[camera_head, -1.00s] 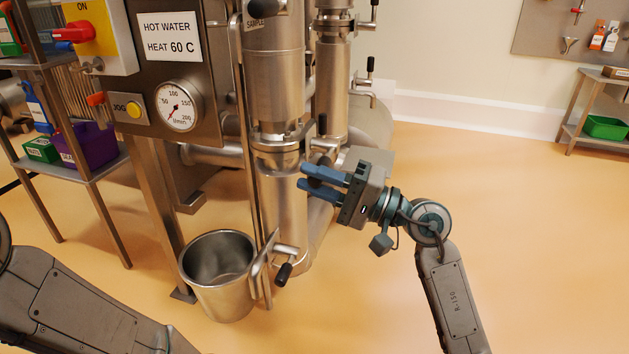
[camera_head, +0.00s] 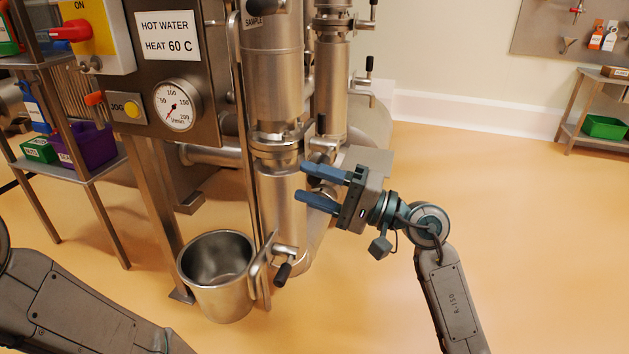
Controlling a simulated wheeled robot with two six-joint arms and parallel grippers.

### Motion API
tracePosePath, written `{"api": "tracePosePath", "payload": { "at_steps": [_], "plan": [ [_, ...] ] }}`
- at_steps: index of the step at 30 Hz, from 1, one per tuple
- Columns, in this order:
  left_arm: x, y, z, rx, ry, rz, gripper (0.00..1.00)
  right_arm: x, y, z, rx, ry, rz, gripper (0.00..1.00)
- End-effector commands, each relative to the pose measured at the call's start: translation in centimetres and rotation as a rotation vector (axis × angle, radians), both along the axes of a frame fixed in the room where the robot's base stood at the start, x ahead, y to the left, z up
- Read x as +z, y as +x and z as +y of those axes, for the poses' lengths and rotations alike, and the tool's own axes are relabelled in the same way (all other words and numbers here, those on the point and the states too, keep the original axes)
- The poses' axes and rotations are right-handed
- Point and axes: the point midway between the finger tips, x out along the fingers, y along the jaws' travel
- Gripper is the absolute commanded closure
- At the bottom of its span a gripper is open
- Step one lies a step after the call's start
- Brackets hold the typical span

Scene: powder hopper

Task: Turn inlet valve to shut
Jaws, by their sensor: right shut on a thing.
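My right gripper (camera_head: 322,187) is at the lower part of the steel vertical pipe (camera_head: 283,205), reaching in from the right. Its two blue fingers stand apart, one above the other, and are shut on a valve handle. The handle is mostly hidden by the fingers; only a dark bit shows between them. I cannot read a label that marks it as the inlet valve. My left gripper is out of view; only my left arm shows at lower left.
A steel bucket (camera_head: 217,310) hangs or stands at the pipe's foot, next to a black-tipped lever (camera_head: 283,273). A panel with a gauge (camera_head: 177,106) and a red switch (camera_head: 72,31) is at upper left.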

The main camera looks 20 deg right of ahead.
Motion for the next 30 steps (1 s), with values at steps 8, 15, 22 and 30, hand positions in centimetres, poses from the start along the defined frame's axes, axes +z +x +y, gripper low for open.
{"api": "tracePosePath", "payload": {
  "at_steps": [8, 15, 22, 30],
  "plan": [
    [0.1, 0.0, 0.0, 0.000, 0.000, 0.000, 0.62, -0.2, 0.1, -0.1, -0.002, -0.002, 0.005, 0.59],
    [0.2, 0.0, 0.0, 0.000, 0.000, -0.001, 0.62, -0.4, -0.6, -1.1, -0.003, -0.006, 0.005, 0.59],
    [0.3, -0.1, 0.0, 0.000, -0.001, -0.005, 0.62, -1.1, -2.0, -3.3, -0.002, -0.008, 0.006, 0.59],
    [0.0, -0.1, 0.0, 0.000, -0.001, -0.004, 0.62, -1.6, -3.7, -5.7, 0.000, -0.006, 0.000, 0.59]
  ]
}}
